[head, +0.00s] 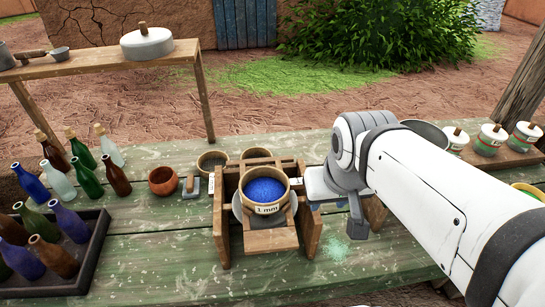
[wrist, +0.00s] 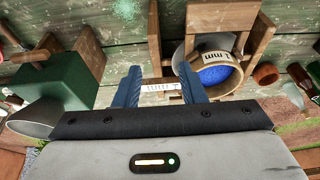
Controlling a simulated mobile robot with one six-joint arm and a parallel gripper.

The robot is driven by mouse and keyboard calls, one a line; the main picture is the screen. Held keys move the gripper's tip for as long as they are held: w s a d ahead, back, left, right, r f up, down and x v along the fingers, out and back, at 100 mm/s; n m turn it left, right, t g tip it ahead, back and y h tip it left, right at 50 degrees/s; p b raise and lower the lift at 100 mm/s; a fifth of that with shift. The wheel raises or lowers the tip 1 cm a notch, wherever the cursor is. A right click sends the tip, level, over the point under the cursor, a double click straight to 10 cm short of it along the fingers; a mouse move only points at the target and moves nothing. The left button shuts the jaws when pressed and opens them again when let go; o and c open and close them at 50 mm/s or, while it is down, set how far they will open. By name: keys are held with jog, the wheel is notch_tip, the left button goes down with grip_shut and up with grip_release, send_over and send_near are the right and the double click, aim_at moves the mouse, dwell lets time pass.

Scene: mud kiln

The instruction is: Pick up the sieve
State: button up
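A round sieve with a pale wooden rim (head: 265,207) and a "1 mm" label sits in a wooden stand (head: 222,220) on the green table. Blue powder (head: 265,189) lies in it. In the wrist view the sieve rim (wrist: 212,54) is right of my fingers. My gripper (head: 318,196) is just right of the stand, low over the table. In the wrist view my gripper (wrist: 162,88) has its two blue fingers apart. A small white label (wrist: 160,89) shows between them; I cannot tell whether they touch it. The fingertips are partly hidden in the head view.
Two more round sieves (head: 213,160) stand behind the stand. A brown bowl (head: 162,180) and a tray of bottles (head: 88,258) are on the left. Lidded jars (head: 491,138) stand at the right. Free table lies in front of the bowl.

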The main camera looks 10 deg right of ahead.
aim_at(283, 187)
jog(key=shift+o, duration=1.4)
jog(key=shift+w, duration=0.5)
jog(key=o, duration=1.1)
jog(key=w+f+g, duration=0.1)
jog(key=w, duration=0.3)
jog(key=w+f+g, duration=0.1)
jog(key=w, duration=0.4)
jog(key=w+f+g, duration=0.1)
jog(key=w, duration=0.3)
jog(key=shift+w+b, duration=0.2)
jog(key=shift+b, duration=0.15)
jog(key=shift+c, duration=0.2)
jog(key=shift+w+f, duration=0.15)
jog(key=shift+w, duration=0.15)
jog(key=shift+s+f+p, duration=0.15)
jog(key=shift+f+p, duration=0.7)
jog(key=shift+f, duration=3.05)
